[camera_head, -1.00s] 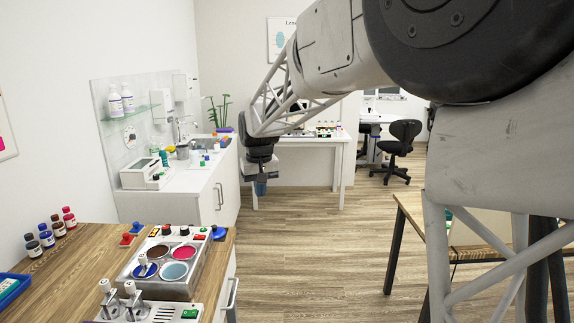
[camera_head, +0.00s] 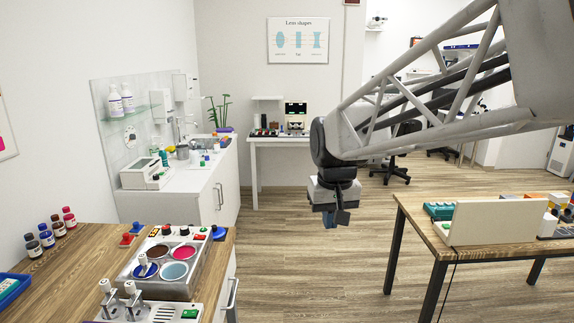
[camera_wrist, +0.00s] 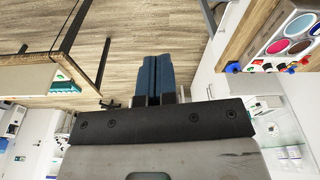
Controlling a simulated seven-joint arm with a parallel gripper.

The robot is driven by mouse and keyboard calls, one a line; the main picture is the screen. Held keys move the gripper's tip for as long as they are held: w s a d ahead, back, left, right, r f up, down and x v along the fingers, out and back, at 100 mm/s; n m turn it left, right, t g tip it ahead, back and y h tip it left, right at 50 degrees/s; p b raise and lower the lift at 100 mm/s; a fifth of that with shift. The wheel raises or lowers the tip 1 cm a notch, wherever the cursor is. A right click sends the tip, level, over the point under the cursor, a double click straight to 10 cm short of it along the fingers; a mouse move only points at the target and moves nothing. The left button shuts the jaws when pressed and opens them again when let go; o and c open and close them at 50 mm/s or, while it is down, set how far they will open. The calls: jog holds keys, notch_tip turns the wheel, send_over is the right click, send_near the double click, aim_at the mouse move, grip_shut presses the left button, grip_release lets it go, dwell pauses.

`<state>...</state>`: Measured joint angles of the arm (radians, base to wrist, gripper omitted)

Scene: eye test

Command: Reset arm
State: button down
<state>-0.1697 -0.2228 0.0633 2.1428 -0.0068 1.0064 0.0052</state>
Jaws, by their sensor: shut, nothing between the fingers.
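My gripper (camera_head: 336,217) hangs at the end of my arm over the open floor in the head view, between the left counter and the right table. In the wrist view my gripper (camera_wrist: 153,62) shows its two blue fingers side by side, pressed together. They are shut with nothing held. Nothing touches the gripper.
A wooden counter (camera_head: 75,265) with a tray of coloured pots (camera_head: 160,290) stands at the left front. A wooden table (camera_head: 500,250) with a pale panel (camera_head: 493,222) stands at right. A white cabinet (camera_head: 205,200) is behind left. Wooden floor (camera_head: 310,270) is clear between.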

jog(key=s+d+f, duration=0.2)
jog(key=s+d, duration=0.1)
jog(key=s, duration=0.4)
jog(key=s+d+f+m, duration=0.1)
jog(key=s+d+f, duration=0.2)
jog(key=s, duration=0.5)
jog(key=s+d+f+m, duration=0.1)
jog(key=s+d+f, duration=0.1)
jog(key=s, duration=0.6)
jog(key=shift+s+d+f+t, duration=0.25)
jog(key=shift+d+t, duration=0.15)
jog(key=shift+d, duration=0.3)
dwell(5.0)
